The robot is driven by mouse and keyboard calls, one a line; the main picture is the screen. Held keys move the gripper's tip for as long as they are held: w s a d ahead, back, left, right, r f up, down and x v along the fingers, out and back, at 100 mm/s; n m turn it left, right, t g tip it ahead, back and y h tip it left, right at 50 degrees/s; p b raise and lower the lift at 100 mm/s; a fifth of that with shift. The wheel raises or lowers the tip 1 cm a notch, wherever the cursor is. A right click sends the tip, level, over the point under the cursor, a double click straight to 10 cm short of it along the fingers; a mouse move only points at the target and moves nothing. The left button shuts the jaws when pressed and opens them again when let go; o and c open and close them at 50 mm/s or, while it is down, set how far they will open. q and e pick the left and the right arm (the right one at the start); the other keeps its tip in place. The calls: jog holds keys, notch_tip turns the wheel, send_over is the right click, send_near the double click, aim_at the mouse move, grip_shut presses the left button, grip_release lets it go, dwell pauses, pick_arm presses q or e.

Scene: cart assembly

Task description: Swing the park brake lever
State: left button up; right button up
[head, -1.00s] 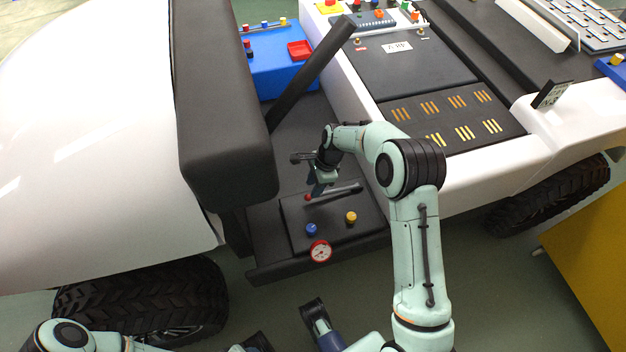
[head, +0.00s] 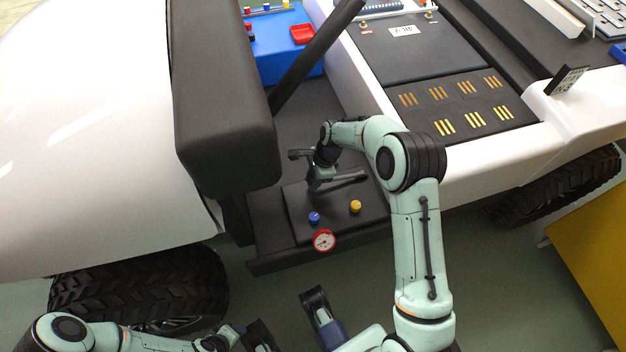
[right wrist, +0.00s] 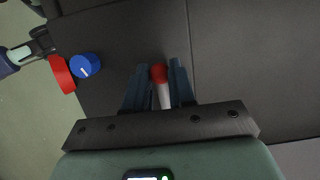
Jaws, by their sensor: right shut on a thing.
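The park brake lever (head: 350,177) is a thin dark bar low over a black panel (head: 290,200) beside the seat. In the right wrist view its red tip (right wrist: 159,73) and pale rod lie between my fingers. My right gripper (head: 316,183) is shut on the lever near that tip, which it hides in the head view. It also shows in the right wrist view (right wrist: 160,88), one finger on each side of the rod. Part of my left arm shows at the bottom left of the head view; its jaw state is unclear.
A blue knob (head: 314,218), a yellow knob (head: 355,207) and a red-rimmed gauge (head: 323,240) sit at the panel's near side. The black seat (head: 225,120) stands close on the left. A dark slanted bar (head: 315,55) rises behind the gripper.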

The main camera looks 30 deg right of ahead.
jog(key=shift+p+v, duration=1.35)
jog(key=shift+v, duration=0.9)
jog(key=shift+d+p+v, duration=0.2)
jog(key=shift+p+v, duration=0.6)
jog(key=shift+v, duration=0.3)
jog(key=shift+d+p+v, duration=0.2)
jog(key=shift+p+v, duration=0.55)
jog(key=shift+v, duration=0.4)
jog(key=shift+s+d, duration=0.1)
jog(key=shift+d, duration=0.05)
jog(key=shift+s+d+r+p, duration=0.2)
jog(key=shift+d+r+p, duration=0.55)
jog(key=shift+d+r, duration=0.15)
jog(key=shift+s+d+r+p, duration=0.25)
jog(key=shift+d+r+p, duration=0.5)
jog(key=shift+d+r, duration=0.2)
